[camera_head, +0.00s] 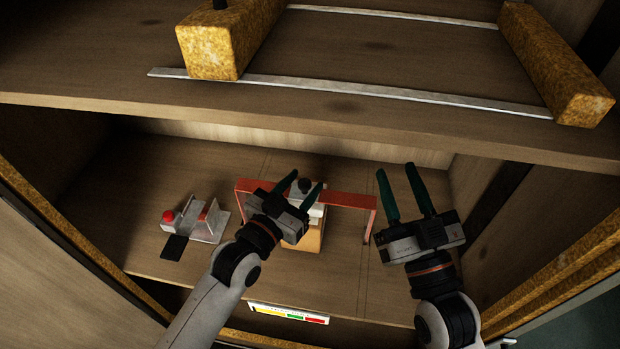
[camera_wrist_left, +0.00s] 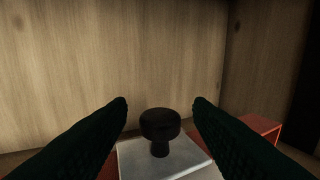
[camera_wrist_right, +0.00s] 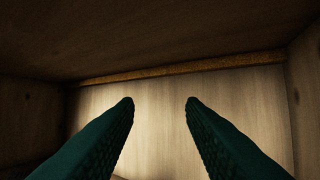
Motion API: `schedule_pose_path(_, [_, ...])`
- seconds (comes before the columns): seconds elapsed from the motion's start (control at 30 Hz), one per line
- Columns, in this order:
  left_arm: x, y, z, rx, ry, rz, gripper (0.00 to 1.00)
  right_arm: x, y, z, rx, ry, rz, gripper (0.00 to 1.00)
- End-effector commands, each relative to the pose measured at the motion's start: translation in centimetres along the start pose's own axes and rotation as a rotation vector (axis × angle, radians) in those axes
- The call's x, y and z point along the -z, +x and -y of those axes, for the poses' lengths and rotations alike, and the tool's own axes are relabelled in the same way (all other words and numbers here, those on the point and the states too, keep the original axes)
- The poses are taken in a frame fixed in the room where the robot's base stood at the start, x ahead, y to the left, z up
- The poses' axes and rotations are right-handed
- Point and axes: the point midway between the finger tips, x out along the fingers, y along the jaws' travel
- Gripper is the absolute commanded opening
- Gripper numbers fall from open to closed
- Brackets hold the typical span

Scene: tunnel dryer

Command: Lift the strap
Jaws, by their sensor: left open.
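A red strap (camera_head: 346,200) runs across the lower compartment, its two ends bent down; part of it is hidden behind my left gripper. A pale metal plate (camera_head: 317,209) with a black knob (camera_head: 305,186) sits on a wooden block (camera_head: 304,240) at the strap's middle. My left gripper (camera_head: 306,180) is open around or just above the knob. In the left wrist view the knob (camera_wrist_left: 160,124) stands between the open fingers, untouched, with red strap (camera_wrist_left: 262,128) at the right. My right gripper (camera_head: 396,168) is open and empty, right of the strap's right end.
A metal bracket (camera_head: 207,222) with a red knob (camera_head: 168,216) and a black plate (camera_head: 174,247) stands at left. An upper shelf (camera_head: 350,118) with metal rails and yellowish blocks (camera_head: 212,52) overhangs the compartment. A coloured label (camera_head: 288,313) is on the front edge.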

Motion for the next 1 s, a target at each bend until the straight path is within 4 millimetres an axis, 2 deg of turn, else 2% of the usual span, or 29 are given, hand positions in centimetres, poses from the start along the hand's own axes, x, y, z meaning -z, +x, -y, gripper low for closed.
schedule_pose_path(0.1, [0.1, 1.6, 0.0, 0.000, 0.000, 0.001, 0.47, -1.3, -0.1, -0.2, -0.005, 0.004, 0.096, 0.36])
schedule_pose_path(0.23, [0.1, 2.7, 0.0, 0.000, 0.000, 0.001, 0.47, -2.3, -0.2, -0.4, -0.008, 0.007, 0.164, 0.36])
schedule_pose_path(0.63, [0.0, 3.2, 0.0, 0.000, 0.000, -0.001, 0.47, -3.0, -0.3, -0.4, -0.009, 0.008, 0.201, 0.36])
schedule_pose_path(0.9, [0.0, 3.1, 0.0, 0.000, 0.000, -0.001, 0.03, -2.9, -0.3, -0.4, -0.009, 0.008, 0.199, 0.36])
schedule_pose_path(1.0, [0.0, 3.1, 0.0, 0.000, 0.000, -0.001, 0.00, -2.9, -0.3, -0.4, -0.009, 0.008, 0.198, 0.36])
